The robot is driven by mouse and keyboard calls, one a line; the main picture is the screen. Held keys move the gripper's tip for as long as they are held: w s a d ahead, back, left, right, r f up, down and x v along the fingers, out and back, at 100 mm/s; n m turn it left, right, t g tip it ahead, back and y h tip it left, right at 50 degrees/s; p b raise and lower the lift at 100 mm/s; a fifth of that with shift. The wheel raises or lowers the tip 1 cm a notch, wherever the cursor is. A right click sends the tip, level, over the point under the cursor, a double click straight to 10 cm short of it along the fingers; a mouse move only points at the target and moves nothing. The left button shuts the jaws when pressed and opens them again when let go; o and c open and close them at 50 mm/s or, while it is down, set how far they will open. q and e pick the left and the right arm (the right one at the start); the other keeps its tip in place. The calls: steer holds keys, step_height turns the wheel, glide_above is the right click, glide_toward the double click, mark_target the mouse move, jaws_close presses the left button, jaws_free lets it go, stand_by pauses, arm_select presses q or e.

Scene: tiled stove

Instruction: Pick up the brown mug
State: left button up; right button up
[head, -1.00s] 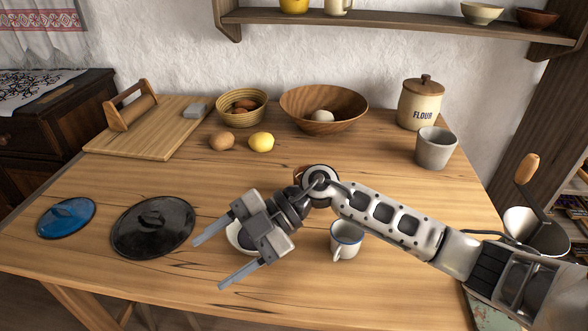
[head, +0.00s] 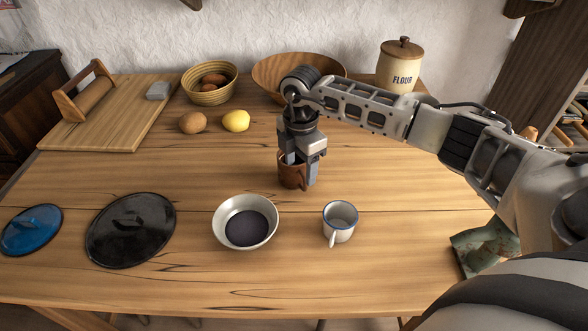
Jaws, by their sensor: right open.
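The brown mug (head: 291,177) stands upright on the wooden table, near the middle of the head view. My right gripper (head: 301,175) points down over it, with its jaws open. One finger shows at the mug's left rim and the other in front of its right side. I cannot tell whether the fingers touch the mug. The gripper hides the mug's upper right part. My left gripper is not in view.
A white mug with a blue rim (head: 340,220) and a pale bowl (head: 226,216) stand in front. Pan lids (head: 131,230) lie at the left. A large wooden bowl (head: 270,75) and a flour jar (head: 399,68) stand behind. The table's left middle (head: 120,175) is clear.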

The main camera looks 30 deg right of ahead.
mark_target(301, 187)
steer(key=shift+s+d+f+p, duration=0.1)
steer(key=shift+f+p, duration=0.1)
steer(key=shift+f, duration=1.5)
steer(key=shift+s+f+p, duration=0.1)
steer(key=shift+f+p, duration=0.1)
steer(key=shift+f, duration=1.45)
steer(key=c, duration=1.3)
